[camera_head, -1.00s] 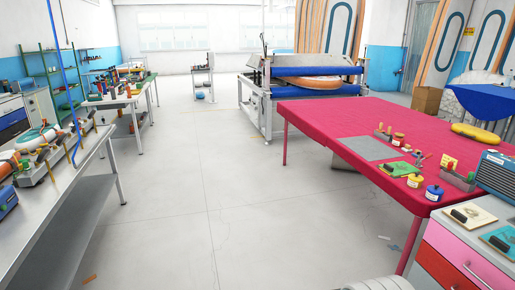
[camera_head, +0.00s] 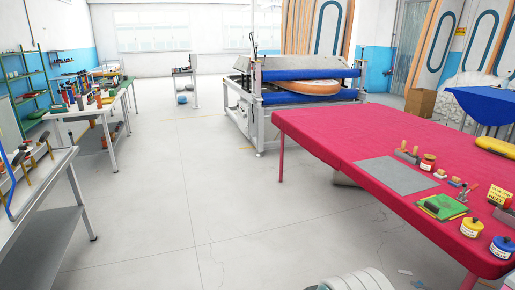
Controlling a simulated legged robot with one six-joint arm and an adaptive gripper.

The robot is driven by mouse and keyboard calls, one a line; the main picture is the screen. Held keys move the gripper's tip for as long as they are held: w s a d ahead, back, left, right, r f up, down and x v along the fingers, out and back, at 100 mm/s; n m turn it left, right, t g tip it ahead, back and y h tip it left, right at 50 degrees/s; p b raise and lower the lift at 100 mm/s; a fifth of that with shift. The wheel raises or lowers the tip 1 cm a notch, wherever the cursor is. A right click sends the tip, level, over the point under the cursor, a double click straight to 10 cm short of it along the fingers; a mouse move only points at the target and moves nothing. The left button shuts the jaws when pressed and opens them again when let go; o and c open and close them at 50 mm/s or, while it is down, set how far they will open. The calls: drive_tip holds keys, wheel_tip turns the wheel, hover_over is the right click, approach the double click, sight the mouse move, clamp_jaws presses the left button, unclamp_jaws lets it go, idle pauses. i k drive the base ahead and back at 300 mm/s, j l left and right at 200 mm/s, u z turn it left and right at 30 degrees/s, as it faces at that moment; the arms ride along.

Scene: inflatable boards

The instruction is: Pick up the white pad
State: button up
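I cannot pick out a white pad with certainty. A flat grey sheet (camera_head: 397,175) lies on the red-covered table (camera_head: 330,128) at the right. Near it on the same table is a green pad (camera_head: 443,207) with a dark roller-like thing on it. My gripper does not show in this view. A white ribbed part at the bottom edge is likely mine.
Small tools and pots, including a yellow-labelled pot (camera_head: 471,227), stand along the table's near side. A metal bench (camera_head: 50,225) is at the left. A machine with blue rollers (camera_head: 305,73) stands behind. The grey floor (camera_head: 190,190) between them is clear.

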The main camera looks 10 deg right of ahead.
sight(440, 174)
drive_tip(key=i+l+z, duration=0.1)
drive_tip(key=i+z, duration=0.4)
drive_tip(key=i, duration=0.3)
drive_tip(key=i+j+z, duration=0.15)
drive_tip(key=i+z, duration=0.35)
drive_tip(key=i, duration=0.25)
drive_tip(key=i+l+z, duration=0.1)
drive_tip(key=i+z, duration=0.2)
drive_tip(key=i, duration=0.2)
drive_tip(key=i+z, duration=0.35)
drive_tip(key=i, duration=0.15)
drive_tip(key=i+j+z, duration=0.3)
drive_tip(key=i, duration=0.2)
drive_tip(key=i+j+z, duration=0.3)
drive_tip(key=i, duration=0.2)
drive_tip(key=l, duration=0.1)
